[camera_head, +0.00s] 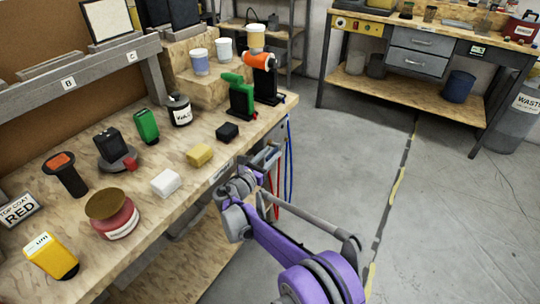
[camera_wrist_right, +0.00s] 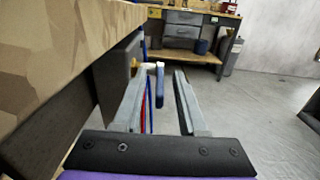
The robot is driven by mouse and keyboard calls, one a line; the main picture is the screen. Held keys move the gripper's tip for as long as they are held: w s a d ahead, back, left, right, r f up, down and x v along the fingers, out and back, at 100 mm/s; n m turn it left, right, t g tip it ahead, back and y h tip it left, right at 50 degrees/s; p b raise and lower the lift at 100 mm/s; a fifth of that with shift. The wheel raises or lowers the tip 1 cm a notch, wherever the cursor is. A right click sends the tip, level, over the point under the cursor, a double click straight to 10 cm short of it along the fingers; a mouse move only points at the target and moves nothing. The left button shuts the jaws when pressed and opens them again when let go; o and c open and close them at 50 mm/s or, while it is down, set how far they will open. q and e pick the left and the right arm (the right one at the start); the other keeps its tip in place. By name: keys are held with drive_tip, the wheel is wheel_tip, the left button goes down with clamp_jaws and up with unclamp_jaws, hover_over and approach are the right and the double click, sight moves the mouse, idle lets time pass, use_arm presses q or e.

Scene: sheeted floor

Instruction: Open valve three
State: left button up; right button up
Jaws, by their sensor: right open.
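My right gripper (camera_head: 264,160) is open beside the front edge of the workbench, near its right end. It also shows in the right wrist view, with two grey fingers apart (camera_wrist_right: 156,85) and nothing held. Small pale-ended fittings (camera_wrist_right: 149,67) show between and beyond the fingers, on the side of the bench, with a blue hose or handle (camera_wrist_right: 160,92) under one of them. Red and blue hoses (camera_head: 290,160) hang there. I cannot tell which fitting is valve three or how any valve is set; the gripper partly hides that area. My left gripper is not in view.
The workbench top (camera_head: 225,178) holds a yellow block (camera_head: 200,155), a white block (camera_head: 165,182), a red tin (camera_head: 112,216) and several tools. Its edge lies close to my right arm. Open floor (camera_head: 340,150) extends right, to a second bench (camera_head: 430,88).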

clamp_jaws()
idle(1.4)
